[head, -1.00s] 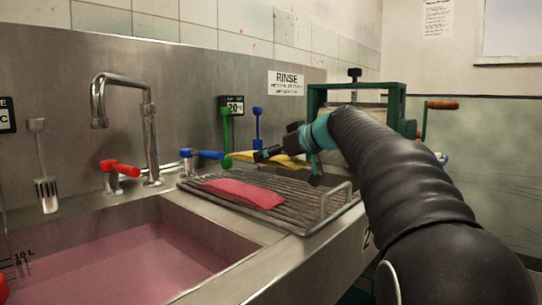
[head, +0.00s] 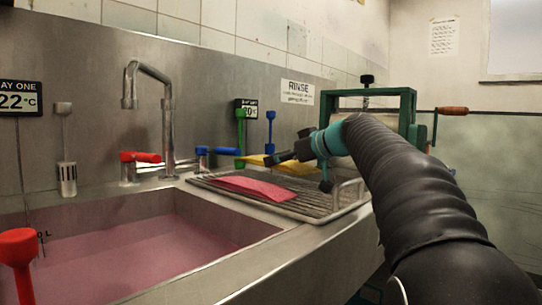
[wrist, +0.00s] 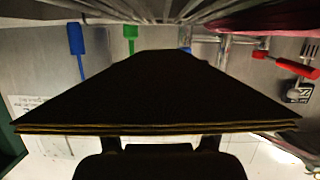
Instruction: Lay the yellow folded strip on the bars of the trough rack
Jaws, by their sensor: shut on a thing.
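The yellow folded strip (head: 296,167) is in my gripper (head: 303,168), which is shut on it over the far part of the trough rack (head: 318,202). In the wrist view the strip (wrist: 155,95) looks dark, with thin yellow folded edges, and fills the middle. It hides much of what lies beyond it. The rack's bars (wrist: 125,10) show at the top of the wrist view. I cannot tell whether the strip touches them. A pink strip (head: 256,187) lies on the rack's left part, nearer than the yellow one.
The sink (head: 130,245) with pink liquid is left of the rack. Behind are a tap (head: 167,120) with red (head: 140,157) and blue (head: 215,151) levers, and hanging green (head: 240,138) and blue (head: 270,130) tools. A green-framed wringer (head: 407,115) stands at the right.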

